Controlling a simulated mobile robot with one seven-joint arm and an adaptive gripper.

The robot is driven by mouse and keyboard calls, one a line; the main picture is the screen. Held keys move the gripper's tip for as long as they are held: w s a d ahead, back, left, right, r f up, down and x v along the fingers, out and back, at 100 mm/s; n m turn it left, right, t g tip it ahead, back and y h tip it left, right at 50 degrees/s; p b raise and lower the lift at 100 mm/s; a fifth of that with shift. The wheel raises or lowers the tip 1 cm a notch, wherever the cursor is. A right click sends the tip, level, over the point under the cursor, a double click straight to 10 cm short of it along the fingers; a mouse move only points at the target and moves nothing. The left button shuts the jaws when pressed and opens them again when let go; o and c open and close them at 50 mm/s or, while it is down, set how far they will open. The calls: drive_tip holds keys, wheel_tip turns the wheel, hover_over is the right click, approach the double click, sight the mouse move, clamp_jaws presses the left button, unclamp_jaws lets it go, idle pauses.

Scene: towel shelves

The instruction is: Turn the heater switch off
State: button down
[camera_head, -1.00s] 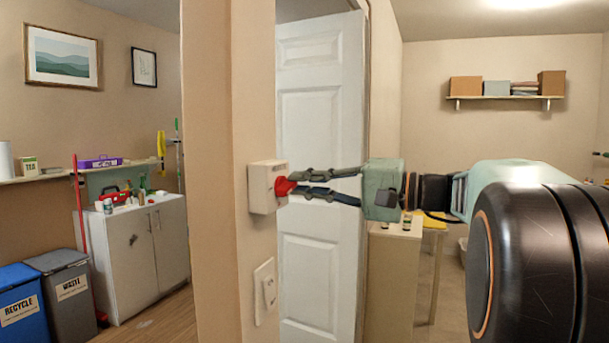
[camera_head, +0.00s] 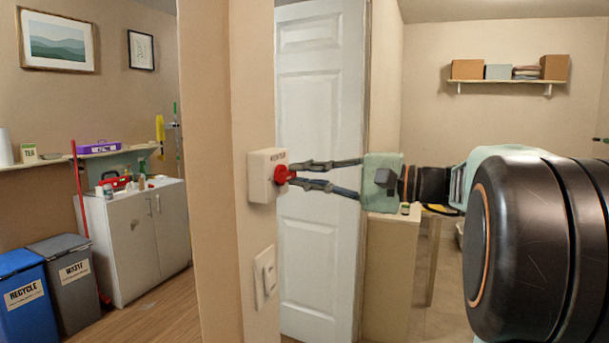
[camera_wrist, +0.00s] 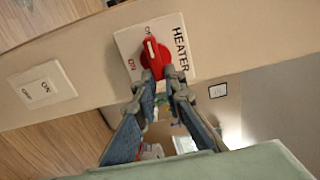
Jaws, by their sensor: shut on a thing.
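The heater switch is a white box (camera_head: 260,184) on the wall edge left of the door, with a red knob (camera_head: 282,174) on its front. In the wrist view, the red knob (camera_wrist: 153,62) sits on the white plate (camera_wrist: 125,41) lettered HEATER. The knob's white line points up toward the small OFF lettering; the red ON lettering is at lower left. My gripper (camera_head: 290,175) reaches in from the right, its two fingers closed on the knob. In the wrist view, the fingertips (camera_wrist: 156,82) are at the knob's lower edge, partly hiding it.
A second white wall switch (camera_head: 265,276) is below the heater box, also in the wrist view (camera_wrist: 42,85). A white door (camera_head: 318,110) stands behind my fingers. A low cabinet (camera_head: 392,265) is beneath the gripper. Bins and a grey cabinet (camera_head: 135,250) are at left.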

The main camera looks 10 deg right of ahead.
drive_tip(key=c, duration=2)
unclamp_jaws()
drive_tip(key=shift+s+d, duration=0.1)
drive_tip(key=shift+d, duration=0.05)
drive_tip(key=v, duration=1.1)
drive_tip(key=shift+s+d, duration=0.25)
drive_tip(key=shift+d, duration=0.05)
